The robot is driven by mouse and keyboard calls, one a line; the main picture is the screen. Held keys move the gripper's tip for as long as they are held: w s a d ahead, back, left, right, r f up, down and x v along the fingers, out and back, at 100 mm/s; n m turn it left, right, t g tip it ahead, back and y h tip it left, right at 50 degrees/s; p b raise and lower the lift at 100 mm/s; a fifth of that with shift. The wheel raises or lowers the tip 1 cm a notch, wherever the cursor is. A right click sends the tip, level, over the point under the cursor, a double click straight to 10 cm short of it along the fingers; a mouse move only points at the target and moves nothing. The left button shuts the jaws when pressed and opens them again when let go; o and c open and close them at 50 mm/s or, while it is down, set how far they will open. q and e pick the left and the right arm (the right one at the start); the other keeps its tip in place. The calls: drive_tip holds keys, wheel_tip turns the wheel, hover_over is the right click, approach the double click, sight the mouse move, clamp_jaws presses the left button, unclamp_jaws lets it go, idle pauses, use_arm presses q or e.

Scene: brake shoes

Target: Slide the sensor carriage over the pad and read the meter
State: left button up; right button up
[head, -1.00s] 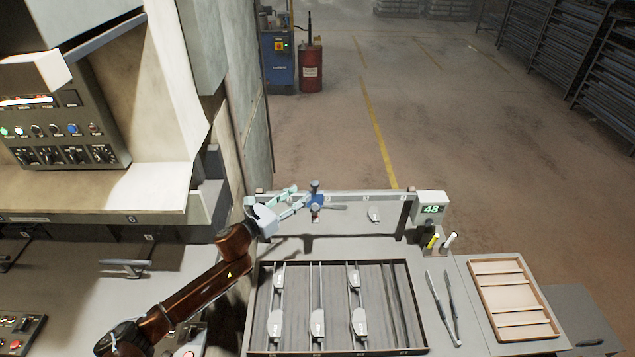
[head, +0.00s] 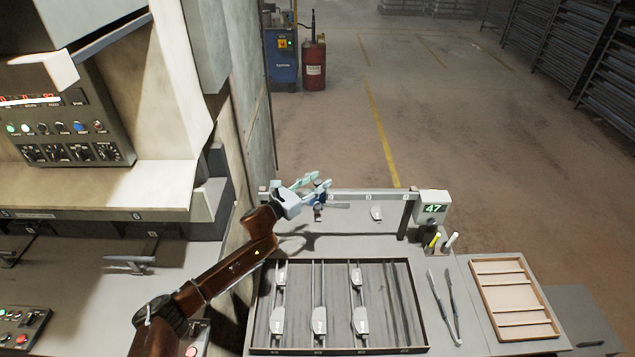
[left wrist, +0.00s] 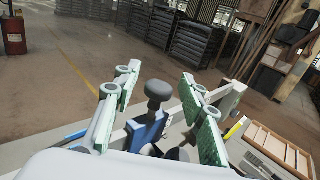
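The blue sensor carriage (head: 320,199) sits on the rail (head: 350,197) near its left end. In the left wrist view the carriage (left wrist: 147,131) has a dark knob (left wrist: 158,90) on top. My left gripper (head: 318,184) is at the carriage. In the left wrist view its green-and-white fingers (left wrist: 160,77) stand apart on both sides of the knob, with gaps showing. The pale pad (head: 376,213) lies below the rail, right of the carriage. The meter (head: 433,208) at the rail's right end reads 47. My right gripper is not in view.
A divided tray (head: 396,348) with several pads stands in front of the rail. Yellow and white markers (head: 435,240) stand by the meter, with tongs (head: 446,305) below. A wooden tray (head: 514,298) lies at right. A machine (head: 95,180) fills the left side.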

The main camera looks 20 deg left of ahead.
use_arm(q)
clamp_jaws()
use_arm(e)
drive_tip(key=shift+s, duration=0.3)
